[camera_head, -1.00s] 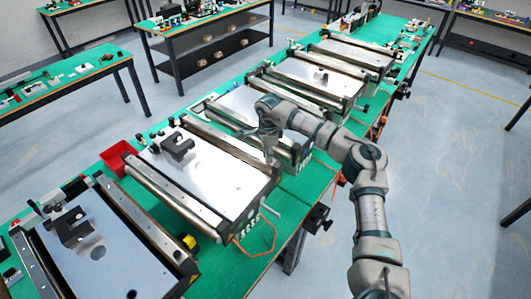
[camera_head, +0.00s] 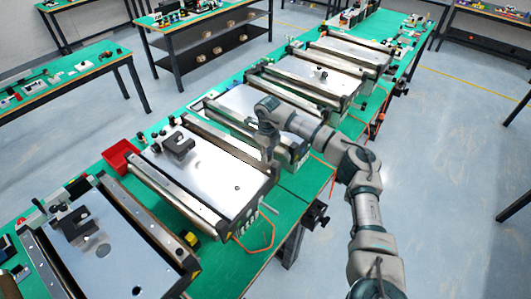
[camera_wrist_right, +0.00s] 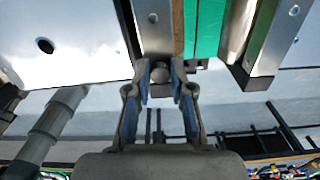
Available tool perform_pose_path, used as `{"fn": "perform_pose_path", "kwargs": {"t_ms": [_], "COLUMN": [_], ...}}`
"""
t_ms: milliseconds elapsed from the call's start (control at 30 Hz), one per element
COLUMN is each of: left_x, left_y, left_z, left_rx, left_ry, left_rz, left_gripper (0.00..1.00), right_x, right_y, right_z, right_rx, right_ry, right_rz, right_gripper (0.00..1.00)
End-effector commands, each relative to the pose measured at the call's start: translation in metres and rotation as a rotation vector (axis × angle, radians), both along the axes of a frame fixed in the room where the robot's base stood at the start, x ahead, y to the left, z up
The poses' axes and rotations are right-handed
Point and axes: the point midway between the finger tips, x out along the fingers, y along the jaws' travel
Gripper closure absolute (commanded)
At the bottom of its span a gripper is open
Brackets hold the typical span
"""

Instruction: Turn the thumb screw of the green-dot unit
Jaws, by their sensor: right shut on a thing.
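My right gripper (camera_head: 270,156) reaches down at the front end of a conveyor unit (camera_head: 237,194) with a bright metal plate, near the gap to the unit behind it. In the right wrist view the fingers of the right gripper (camera_wrist_right: 161,84) are closed around a small round grey knob (camera_wrist_right: 160,74), which looks like the thumb screw, below the end of a metal rail (camera_wrist_right: 153,28). In the head view the arm hides this knob. I cannot make out a green dot on any unit. My left gripper is not in view.
Several similar conveyor units stand in a row on the green table. One with a bright plate (camera_head: 108,262) is at the near left. A red bin (camera_head: 120,156) and an orange cable (camera_head: 262,238) lie around the unit. The floor to the right is clear.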

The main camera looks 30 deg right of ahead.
Motion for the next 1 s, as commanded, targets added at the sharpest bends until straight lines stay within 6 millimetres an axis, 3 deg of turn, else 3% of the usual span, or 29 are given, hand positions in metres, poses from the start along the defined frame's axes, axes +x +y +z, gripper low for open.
{"fn": "perform_pose_path", "kwargs": {"t_ms": [1000], "left_x": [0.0], "left_y": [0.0], "left_z": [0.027], "left_rx": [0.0], "left_ry": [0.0], "left_rz": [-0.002], "left_gripper": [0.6], "right_x": [-0.001], "right_y": [0.001], "right_z": [-0.002], "right_rx": [-0.011], "right_ry": [0.003], "right_rz": [-0.963], "right_gripper": [1.0]}}
